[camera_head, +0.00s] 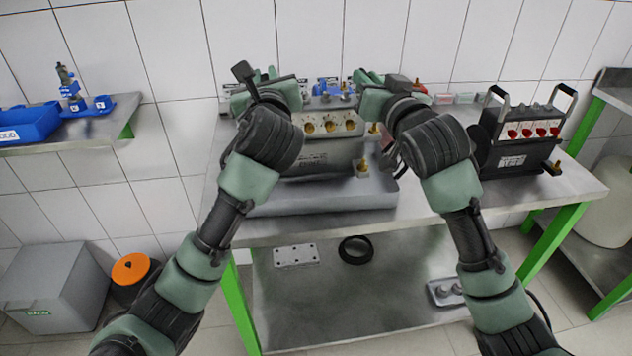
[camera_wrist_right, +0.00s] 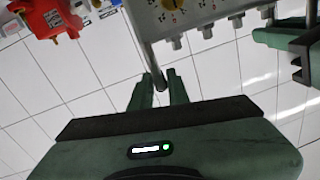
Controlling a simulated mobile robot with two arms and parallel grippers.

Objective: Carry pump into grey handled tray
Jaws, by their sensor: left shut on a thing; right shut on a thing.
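The pump unit (camera_head: 328,152), a grey box with yellow dials and brass fittings, is between my two arms. It is upright, over or inside the grey tray (camera_head: 325,202); I cannot tell whether it touches the tray floor. My left gripper (camera_head: 262,76) is shut at the unit's left side, its grip largely hidden by my wrist. My right gripper (camera_head: 368,78) is shut at the right side. In the right wrist view, my right gripper (camera_wrist_right: 160,85) closes on a grey handle bar of the pump unit (camera_wrist_right: 195,18). The tray's handles are not clearly visible.
A similar unit with red dials and black handles (camera_head: 525,130) stands on the workbench (camera_head: 440,200) to the right. A blue bin (camera_head: 28,124) and a small blue pump (camera_head: 72,88) are on the left shelf. A black ring (camera_head: 356,250) lies on the lower shelf.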

